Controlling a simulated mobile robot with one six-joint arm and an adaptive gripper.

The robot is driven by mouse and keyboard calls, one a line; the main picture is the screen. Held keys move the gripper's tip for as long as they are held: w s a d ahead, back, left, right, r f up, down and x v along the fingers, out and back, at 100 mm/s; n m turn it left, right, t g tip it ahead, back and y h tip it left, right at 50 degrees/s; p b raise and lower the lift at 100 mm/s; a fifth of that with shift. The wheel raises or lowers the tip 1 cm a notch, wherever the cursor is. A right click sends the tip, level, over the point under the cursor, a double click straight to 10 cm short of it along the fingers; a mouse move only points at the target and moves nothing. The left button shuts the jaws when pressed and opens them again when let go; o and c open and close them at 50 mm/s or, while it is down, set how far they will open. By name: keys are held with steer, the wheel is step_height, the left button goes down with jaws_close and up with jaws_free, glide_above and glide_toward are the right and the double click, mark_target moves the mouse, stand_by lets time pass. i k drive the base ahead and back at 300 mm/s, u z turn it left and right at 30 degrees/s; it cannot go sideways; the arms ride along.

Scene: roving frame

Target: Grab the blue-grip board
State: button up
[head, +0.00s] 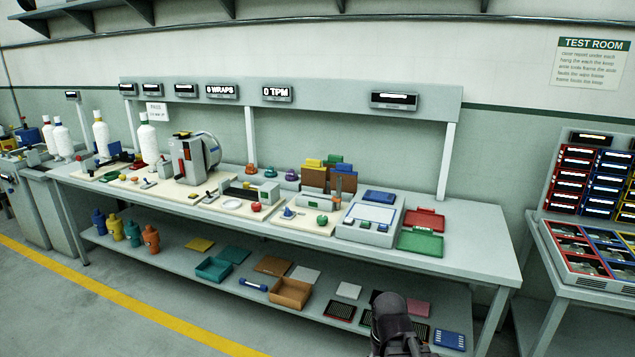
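Several brown boards (314,177) stand upright in a rack towards the right of the long bench. My dark gripper (393,312) shows at the bottom, right of centre, in front of the bench's lower shelf and well away from the boards. Its fingers cannot be made out, and nothing is visibly held.
The bench (472,236) has a clear right end. A red tray (425,219) and a green tray (420,241) lie near it. The lower shelf (225,295) holds boxes, bottles and flat pieces. A test stand (560,250) is at far right. Open floor lies at front left.

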mark_target(349, 177)
steer(key=z, duration=0.05)
steer(key=i, duration=1.6)
